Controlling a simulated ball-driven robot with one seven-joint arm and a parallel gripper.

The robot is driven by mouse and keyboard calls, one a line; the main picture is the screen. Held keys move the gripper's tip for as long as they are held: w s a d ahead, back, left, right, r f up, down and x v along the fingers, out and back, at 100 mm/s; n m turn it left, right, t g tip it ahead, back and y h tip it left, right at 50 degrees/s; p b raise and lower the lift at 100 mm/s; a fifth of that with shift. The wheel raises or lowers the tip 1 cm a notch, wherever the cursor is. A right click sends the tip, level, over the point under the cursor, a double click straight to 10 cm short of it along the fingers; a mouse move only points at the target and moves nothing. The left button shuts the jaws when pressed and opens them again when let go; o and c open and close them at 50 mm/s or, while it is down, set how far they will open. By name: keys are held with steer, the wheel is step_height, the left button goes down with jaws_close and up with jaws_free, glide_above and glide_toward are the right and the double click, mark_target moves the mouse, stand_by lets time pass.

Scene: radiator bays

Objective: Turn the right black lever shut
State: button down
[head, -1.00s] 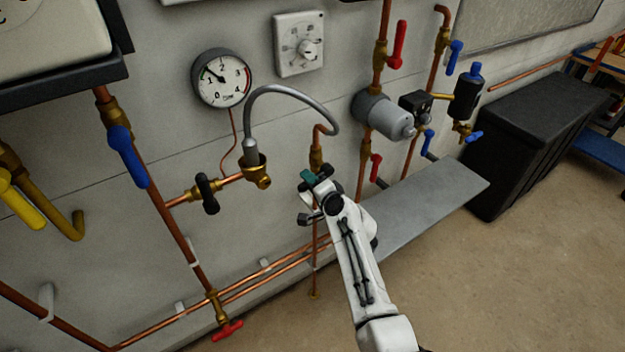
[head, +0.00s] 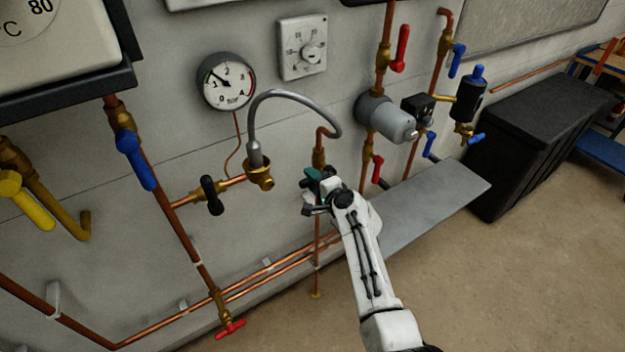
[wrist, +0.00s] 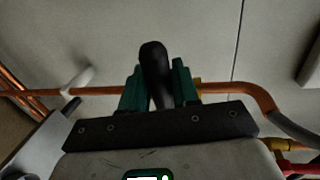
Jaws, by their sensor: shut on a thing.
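The right black lever (wrist: 155,75) stands between the green fingers of my gripper (wrist: 158,88) in the wrist view, and the jaws are shut on it. The brass valve body (head: 318,157) shows just above the gripper. A second black lever (head: 212,195) sits on the brass valve to the left, apart from my gripper.
A grey braided hose (head: 300,95) arches above and left of my gripper. A red lever (head: 377,169) and a grey pump (head: 387,118) are to the right. A grey shelf (head: 430,210) lies right of my arm. Copper pipes run low along the wall.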

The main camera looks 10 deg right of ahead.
steer(key=c, duration=1)
jaws_free()
steer(key=p+v, duration=0.1)
steer(key=v, duration=0.9)
steer(key=shift+s+d+r, duration=0.1)
steer(key=shift+s+d, duration=0.1)
steer(key=shift+s, duration=0.15)
steer(key=s+d+f+n+g+h, duration=0.1)
steer(key=s+d+f+n+g, duration=0.2)
steer(key=s, duration=0.7)
steer(key=s+d+f+n+g+h, duration=0.1)
steer(key=s+f+n+g, duration=0.35)
steer(key=s, duration=0.55)
steer(key=s+d+f+n+g+h, duration=0.1)
steer(key=s+d+f+n+g, duration=0.2)
steer(key=s, duration=0.7)
steer(key=s+n+g, duration=0.1)
steer(key=s, duration=0.3)
steer(key=s+r+n+g+h, duration=0.1)
steer(key=s, duration=0.3)
steer(key=s+d+r+n+g+h+b, duration=0.1)
steer(key=s, duration=0.3)
steer(key=shift+s+r+g, duration=0.2)
steer(key=shift+s+g, duration=0.05)
steer(key=shift+s, duration=0.15)
